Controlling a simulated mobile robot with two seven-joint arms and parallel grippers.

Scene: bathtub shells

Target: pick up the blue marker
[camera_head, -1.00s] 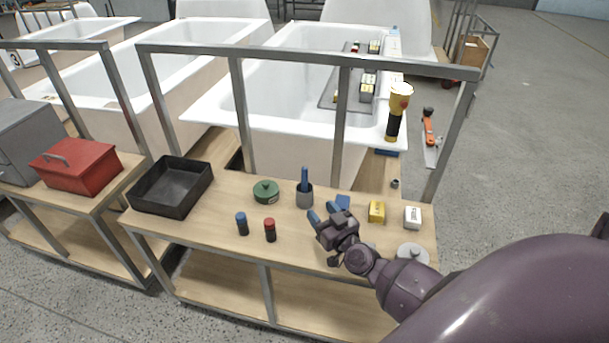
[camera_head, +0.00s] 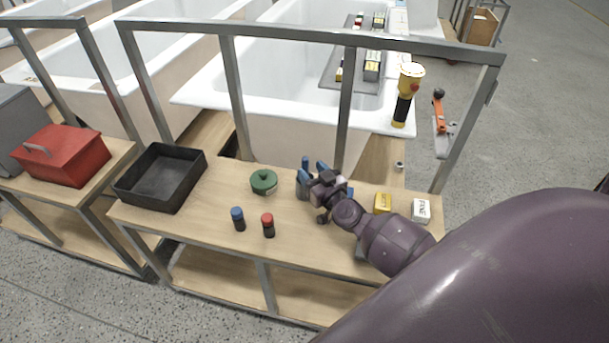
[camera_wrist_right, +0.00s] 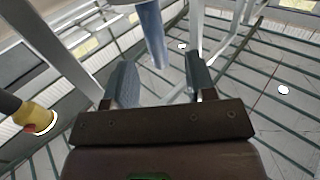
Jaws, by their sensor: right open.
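The blue marker (camera_head: 305,163) stands upright in a grey cup (camera_head: 301,188) on the wooden workbench. My right gripper (camera_head: 316,171) is at the cup, just to its right, and partly covers it. In the right wrist view, its two blue-grey fingers (camera_wrist_right: 158,84) are apart with nothing gripped. The blue marker (camera_wrist_right: 152,30) shows there beyond the fingertips, between their lines. I cannot tell whether a finger touches the cup. My left gripper is not in view.
On the bench are a black tray (camera_head: 160,178), a green round item (camera_head: 264,181), a blue-topped cylinder (camera_head: 238,219), a red-topped cylinder (camera_head: 268,225), a yellow box (camera_head: 383,203) and a white box (camera_head: 421,211). A metal frame (camera_head: 345,110) rises behind. A yellow flashlight (camera_head: 407,95) stands on a bathtub rim.

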